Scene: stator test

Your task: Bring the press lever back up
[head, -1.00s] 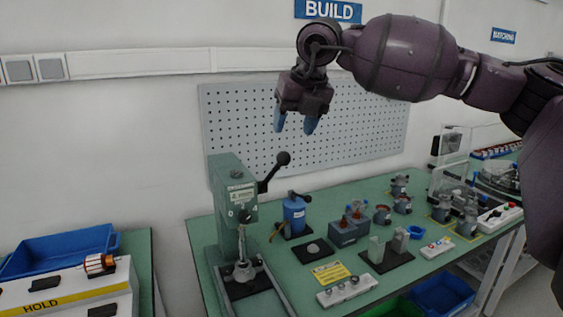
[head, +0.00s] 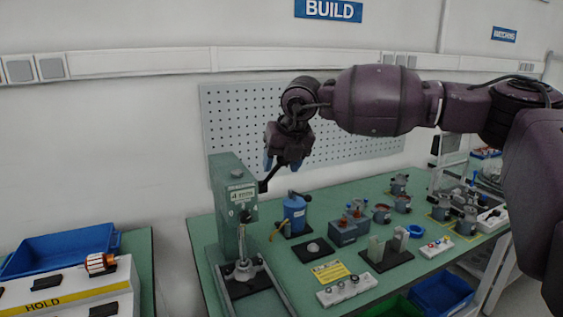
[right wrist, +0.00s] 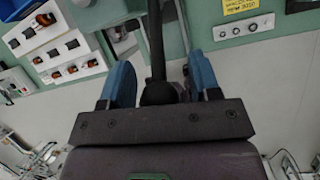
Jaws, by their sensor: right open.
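The green arbor press (head: 232,178) stands at the front left of the bench. Its black lever (head: 265,185) slants up and right from the press head, and its knob is hidden behind my right gripper in the head view. My right gripper (head: 281,163) is at the lever's upper end with blue fingers pointing down. In the right wrist view, the round black knob (right wrist: 158,92) lies between the two open blue fingers (right wrist: 160,82), with a gap visible on each side. The lever's shaft (right wrist: 155,40) runs away from the knob. My left gripper is not in view.
Several motor parts and small fixtures stand farther right. A grey pegboard (head: 350,125) is behind. A blue bin (head: 60,250) is on the left table.

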